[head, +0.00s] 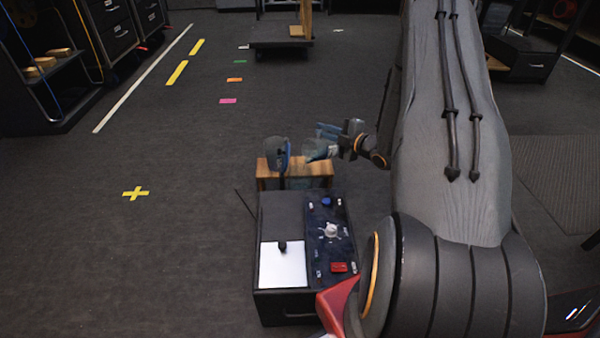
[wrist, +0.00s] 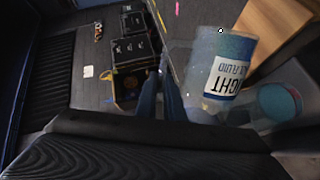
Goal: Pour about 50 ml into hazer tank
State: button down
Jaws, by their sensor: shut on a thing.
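My gripper (head: 328,137) is shut at a clear vessel (head: 316,151) with a bluish tint, which looks tilted above a wooden block. A clear container with a blue label (head: 281,155) stands just left of it. In the wrist view, a white label reading partly "LIGHT" and "FLUID" is on a clear bottle (wrist: 229,66), right of my dark blue fingers (wrist: 160,94). A clear round vessel with a teal end (wrist: 279,102) shows at the lower right. The grip contact and any liquid flow are not clear. I cannot tell which vessel is the hazer tank.
The wooden block (head: 323,169) stands behind a black console (head: 270,222). The console carries a white sheet (head: 283,265), a blue button (head: 326,201) and a red button (head: 339,267). Open floor lies to the left, with a yellow cross (head: 135,193). Black drawer cabinets stand at the upper left.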

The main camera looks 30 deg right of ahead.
jog(key=shift+a, duration=0.15)
jog(key=d+f+m, duration=0.2)
jog(key=d+f+m+b, duration=0.1)
jog(key=shift+w+d+y, duration=0.25)
jog(key=shift+w+y, duration=0.1)
jog(key=shift+y, duration=0.05)
jog(key=shift+w+d+f+m+b, duration=0.15)
jog(key=shift+d+f+m+b, duration=0.3)
jog(key=shift+f+m, duration=0.25)
dwell(1.5)
jog(key=shift+w+d+f+m+y+b, duration=0.1)
jog(key=shift+d+f+m+y+b, duration=0.35)
jog(key=shift+f, duration=0.25)
jog(key=w+d+f+m+t+y+b, duration=0.1)
jog(key=d+f+m+b, duration=0.6)
jog(key=shift+w+f+m+b, duration=0.25)
jog(key=shift+w+m+b, duration=0.05)
jog(key=shift+m+b, duration=0.1)
